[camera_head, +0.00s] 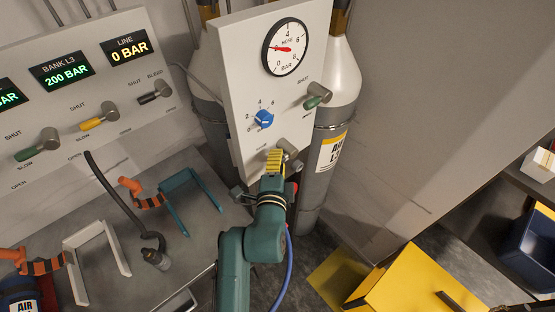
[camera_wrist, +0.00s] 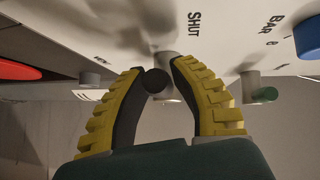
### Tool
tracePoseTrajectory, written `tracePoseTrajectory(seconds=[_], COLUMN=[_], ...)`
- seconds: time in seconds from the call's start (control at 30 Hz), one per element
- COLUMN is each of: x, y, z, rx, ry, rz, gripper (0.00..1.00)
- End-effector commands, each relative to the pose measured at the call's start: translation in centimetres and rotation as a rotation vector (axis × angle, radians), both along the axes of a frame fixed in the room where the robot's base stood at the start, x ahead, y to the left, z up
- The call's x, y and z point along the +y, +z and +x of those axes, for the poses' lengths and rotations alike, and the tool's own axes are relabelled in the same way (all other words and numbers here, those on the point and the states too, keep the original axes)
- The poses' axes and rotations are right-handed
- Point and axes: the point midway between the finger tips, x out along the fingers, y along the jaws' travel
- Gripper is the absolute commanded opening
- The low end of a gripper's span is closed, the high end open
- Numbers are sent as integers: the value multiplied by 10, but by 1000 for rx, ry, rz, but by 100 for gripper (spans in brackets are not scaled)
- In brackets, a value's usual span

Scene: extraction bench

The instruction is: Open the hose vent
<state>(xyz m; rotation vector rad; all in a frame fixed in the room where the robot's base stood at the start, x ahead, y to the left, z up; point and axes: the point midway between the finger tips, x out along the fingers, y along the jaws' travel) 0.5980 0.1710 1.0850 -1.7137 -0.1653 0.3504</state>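A white panel (camera_head: 238,75) stands in front of gas cylinders. Low on it is a grey valve (camera_head: 291,155), mostly hidden by my gripper (camera_head: 275,160) in the head view. In the wrist view, the valve's dark round handle end (camera_wrist: 155,81) points toward the camera. The yellow-backed fingers of my gripper (camera_wrist: 156,75) stand on both sides of it, and their dark pads appear to touch it. The word SHUT shows on the panel (camera_wrist: 180,30) near this valve; I cannot read a label naming it the hose vent.
The panel also carries a gauge (camera_head: 285,47), a blue knob (camera_head: 264,120) and a green-handled valve (camera_head: 317,97). A left panel (camera_head: 60,125) has several valves and lit displays. A dark hose (camera_head: 112,190) and orange-handled items (camera_head: 140,193) are on the bench. A yellow box (camera_head: 415,280) stands at lower right.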

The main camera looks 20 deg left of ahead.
Motion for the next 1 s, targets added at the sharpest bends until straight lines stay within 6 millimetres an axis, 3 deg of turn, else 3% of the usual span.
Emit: tracePoseTrajectory(seconds=[0.03,0.1,1.0], x=[0,0,0], y=[0,0,-12], z=[0,0,0], rx=[0,0,-79], ry=[0,0,0], rz=[0,0,-42], gripper=[9,0,0])
